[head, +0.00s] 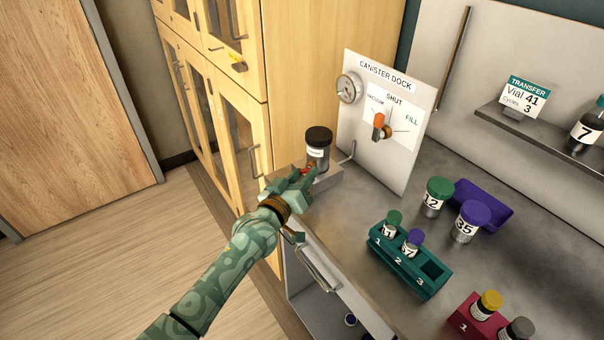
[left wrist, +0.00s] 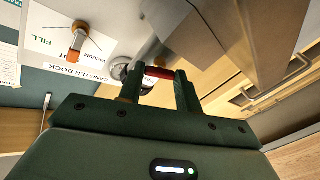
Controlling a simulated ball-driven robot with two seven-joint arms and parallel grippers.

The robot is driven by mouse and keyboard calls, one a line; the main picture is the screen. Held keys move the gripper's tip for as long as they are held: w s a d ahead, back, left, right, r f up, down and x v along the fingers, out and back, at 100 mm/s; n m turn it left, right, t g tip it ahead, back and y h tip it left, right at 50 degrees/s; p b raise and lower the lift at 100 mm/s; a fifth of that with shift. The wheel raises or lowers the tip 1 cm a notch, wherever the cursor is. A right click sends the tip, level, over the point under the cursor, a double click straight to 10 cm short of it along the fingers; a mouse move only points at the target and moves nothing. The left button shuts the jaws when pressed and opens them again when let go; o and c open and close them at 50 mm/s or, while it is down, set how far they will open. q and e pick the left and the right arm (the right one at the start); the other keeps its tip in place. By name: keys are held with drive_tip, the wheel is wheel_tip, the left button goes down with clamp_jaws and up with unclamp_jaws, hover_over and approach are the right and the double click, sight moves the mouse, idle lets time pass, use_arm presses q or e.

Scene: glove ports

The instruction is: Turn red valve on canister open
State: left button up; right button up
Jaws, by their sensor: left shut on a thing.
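The canister (head: 317,157), a dark-capped cylinder with a pale label, stands upright on a grey block beside the canister dock panel (head: 361,155). My left gripper (head: 305,175) is at its near side. The red valve is a small bar between my left fingers in the left wrist view (left wrist: 158,73), and the fingers are shut on it. In the head view the fingers hide most of it. The panel's orange lever (head: 379,121) points up toward the word SHUT. My right gripper is not in view.
A teal rack (head: 407,270) with two vials, loose jars (head: 436,197) and (head: 470,220), and a purple tray (head: 484,203) stand on the grey bench to the right. An open drawer (head: 318,305) lies below the bench edge. Wooden cabinets (head: 235,120) stand behind left.

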use_arm(q)
drive_tip(key=shift+n, duration=0.6)
drive_tip(key=o, duration=1)
drive_tip(key=p+v, duration=0.4)
drive_tip(key=v, duration=1.2)
drive_tip(key=shift+p, duration=0.35)
drive_tip(key=shift+s+f, duration=0.1)
drive_tip(key=shift+s, duration=0.05)
